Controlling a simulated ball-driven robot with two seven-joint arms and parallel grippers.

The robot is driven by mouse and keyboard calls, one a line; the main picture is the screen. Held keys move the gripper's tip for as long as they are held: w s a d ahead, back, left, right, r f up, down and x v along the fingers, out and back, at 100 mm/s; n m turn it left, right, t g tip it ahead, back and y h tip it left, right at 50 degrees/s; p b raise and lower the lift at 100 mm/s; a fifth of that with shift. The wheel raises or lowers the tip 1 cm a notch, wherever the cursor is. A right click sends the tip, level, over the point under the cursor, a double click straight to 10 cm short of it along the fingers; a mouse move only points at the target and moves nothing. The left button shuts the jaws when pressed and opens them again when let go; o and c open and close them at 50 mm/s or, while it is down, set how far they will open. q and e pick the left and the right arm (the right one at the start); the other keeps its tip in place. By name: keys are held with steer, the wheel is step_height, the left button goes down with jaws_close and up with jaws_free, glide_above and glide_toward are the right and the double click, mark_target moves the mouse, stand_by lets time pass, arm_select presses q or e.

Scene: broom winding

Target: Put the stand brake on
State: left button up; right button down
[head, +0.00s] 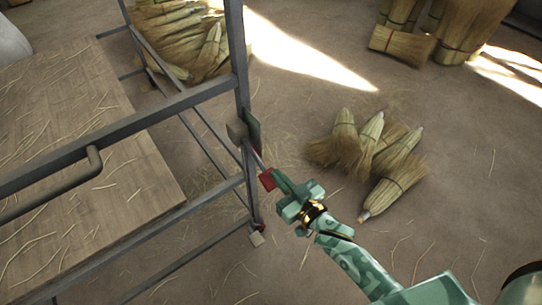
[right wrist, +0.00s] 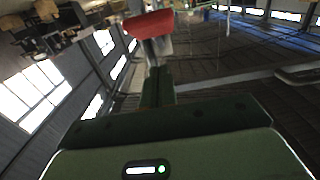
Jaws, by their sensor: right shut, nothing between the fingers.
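The stand is a grey metal frame (head: 240,60) on the left of the head view. In the right wrist view the red grip (right wrist: 150,24) is just beyond the fingertips. My right gripper (head: 279,177) is shut and empty, its tips at the red grip. I cannot tell whether they touch it. A smaller red piece (head: 261,227) sits low on the upright. My left gripper is not in view.
A wooden board (head: 70,140) strewn with straw lies left, behind a bent metal handle (head: 60,185). Several brooms (head: 385,165) lie on the floor to the right. More straw bundles (head: 180,35) are piled at the back.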

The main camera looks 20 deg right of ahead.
mark_target(270, 178)
steer(key=shift+t+y, duration=0.3)
steer(key=shift+t, duration=0.3)
steer(key=f+b, duration=0.3)
steer(key=f, duration=0.1)
steer(key=shift+w+a+f+b, duration=0.1)
steer(key=shift+w+b, duration=0.25)
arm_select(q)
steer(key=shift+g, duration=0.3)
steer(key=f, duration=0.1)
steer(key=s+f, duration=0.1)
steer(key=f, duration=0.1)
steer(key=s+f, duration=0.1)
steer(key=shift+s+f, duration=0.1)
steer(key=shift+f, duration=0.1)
arm_select(e)
steer(key=shift+f, duration=0.1)
steer(key=shift+s+f, duration=0.1)
steer(key=shift+f, duration=0.1)
